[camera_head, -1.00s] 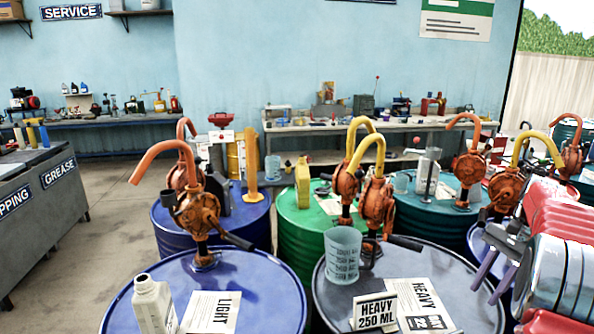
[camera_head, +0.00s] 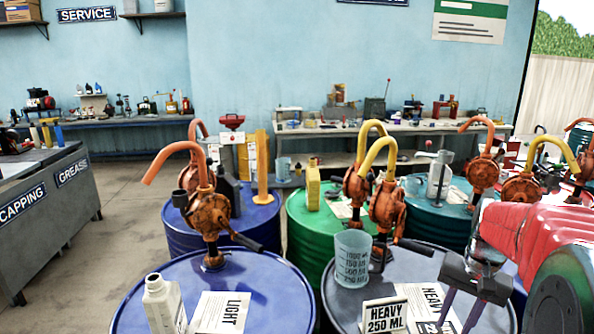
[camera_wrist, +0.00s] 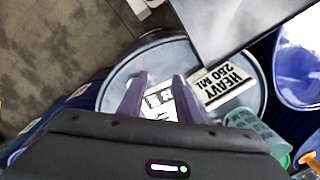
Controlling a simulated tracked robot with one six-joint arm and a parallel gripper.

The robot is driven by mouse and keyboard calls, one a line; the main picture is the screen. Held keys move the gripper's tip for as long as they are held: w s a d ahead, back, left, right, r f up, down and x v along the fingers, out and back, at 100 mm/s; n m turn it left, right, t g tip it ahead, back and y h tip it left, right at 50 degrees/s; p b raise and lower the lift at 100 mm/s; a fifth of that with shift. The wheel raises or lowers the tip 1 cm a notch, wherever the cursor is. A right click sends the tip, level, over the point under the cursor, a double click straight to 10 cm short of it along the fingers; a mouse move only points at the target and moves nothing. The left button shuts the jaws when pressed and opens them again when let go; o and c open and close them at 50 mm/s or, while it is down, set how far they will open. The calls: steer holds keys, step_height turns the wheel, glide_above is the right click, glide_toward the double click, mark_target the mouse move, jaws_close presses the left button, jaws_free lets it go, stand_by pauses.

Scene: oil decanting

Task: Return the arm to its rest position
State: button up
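My arm, red and grey, comes in from the right edge in the head view. My gripper (camera_head: 456,318) hangs over the right side of the grey HEAVY drum (camera_head: 345,300), with its purple fingers pointing down. In the wrist view my gripper (camera_wrist: 160,82) is open, its two fingers apart with nothing between them. Below them lie the drum lid (camera_wrist: 115,85) and a white paper label (camera_wrist: 160,105). A clear measuring beaker (camera_head: 352,258) stands on the HEAVY drum, left of my gripper and apart from it. It also shows in the wrist view (camera_wrist: 252,130).
A HEAVY 250 ML sign (camera_head: 385,316) stands beside the beaker. A blue LIGHT drum (camera_head: 255,275) with an orange hand pump (camera_head: 209,215) and white bottle (camera_head: 163,305) stands left. Yellow-spouted pumps (camera_head: 386,208) rise behind the beaker. Floor is clear at left.

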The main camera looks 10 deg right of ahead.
steer(key=s+a+r+n+t, duration=0.1)
steer(key=s+a, duration=0.3)
steer(key=a, duration=0.4)
steer(key=s+a+r+n+t, duration=0.2)
steer(key=s+a+n, duration=0.2)
steer(key=a, duration=0.4)
steer(key=s+a+r+n+t, duration=0.1)
steer(key=s+a+n+t, duration=0.1)
steer(key=s+a, duration=0.3)
steer(key=shift+s+a+r+n+h, duration=0.35)
steer(key=shift+a+n, duration=0.25)
steer(key=shift+a, duration=0.8)
